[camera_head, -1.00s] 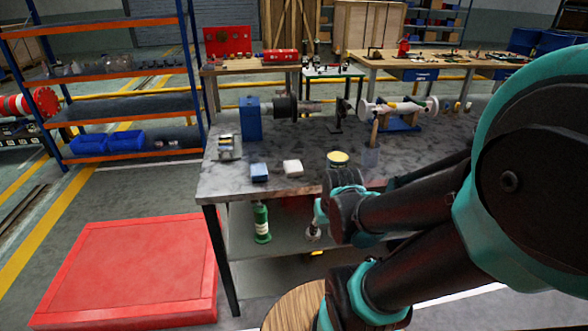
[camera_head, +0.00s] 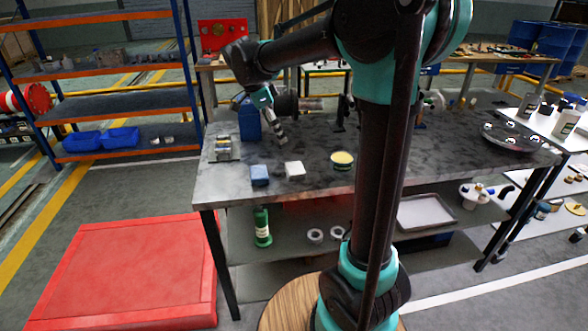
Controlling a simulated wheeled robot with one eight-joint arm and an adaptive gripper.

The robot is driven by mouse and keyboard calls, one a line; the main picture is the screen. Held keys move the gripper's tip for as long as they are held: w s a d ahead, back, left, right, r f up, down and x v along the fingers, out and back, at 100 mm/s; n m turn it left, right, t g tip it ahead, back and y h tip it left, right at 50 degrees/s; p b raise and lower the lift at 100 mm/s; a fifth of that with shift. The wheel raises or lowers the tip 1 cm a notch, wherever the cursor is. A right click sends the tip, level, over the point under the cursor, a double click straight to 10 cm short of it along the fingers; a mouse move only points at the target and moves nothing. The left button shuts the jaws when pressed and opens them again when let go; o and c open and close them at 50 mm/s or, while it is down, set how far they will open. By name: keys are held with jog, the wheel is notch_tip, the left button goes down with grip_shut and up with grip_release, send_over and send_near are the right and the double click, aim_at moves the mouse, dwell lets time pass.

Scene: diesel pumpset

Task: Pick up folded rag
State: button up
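Two small folded-looking blocks lie side by side near the front left of the grey workbench (camera_head: 225,185). One is a blue block (camera_head: 260,175), the other a white block (camera_head: 294,169). Either could be the folded rag; at this size I cannot tell which. My gripper (camera_head: 281,139) points down over the bench, behind and above the two blocks, apart from both. Its fingers are too small and dark to show whether they are open or shut.
A blue box (camera_head: 249,119) and a dark cylindrical machine part stand behind my gripper. A small metal device (camera_head: 224,148) is left of the blocks, a yellow-topped tin (camera_head: 342,160) right of them. A red platform (camera_head: 130,275) lies on the floor at left.

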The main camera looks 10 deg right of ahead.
jog(key=w+a+r+m, duration=0.1)
send_near(295, 167)
jog(key=x, duration=0.2)
jog(key=shift+w+a+f, duration=0.1)
jog(key=shift+w+f, duration=0.05)
jog(key=shift+f, duration=0.2)
jog(key=shift+x, duration=3.1)
jog(key=shift+s, duration=0.2)
jog(key=shift+c, duration=0.6)
jog(key=c, duration=1)
jog(key=shift+r, duration=0.15)
notch_tip(295, 167, up, 20)
jog(key=shift+f, duration=0.1)
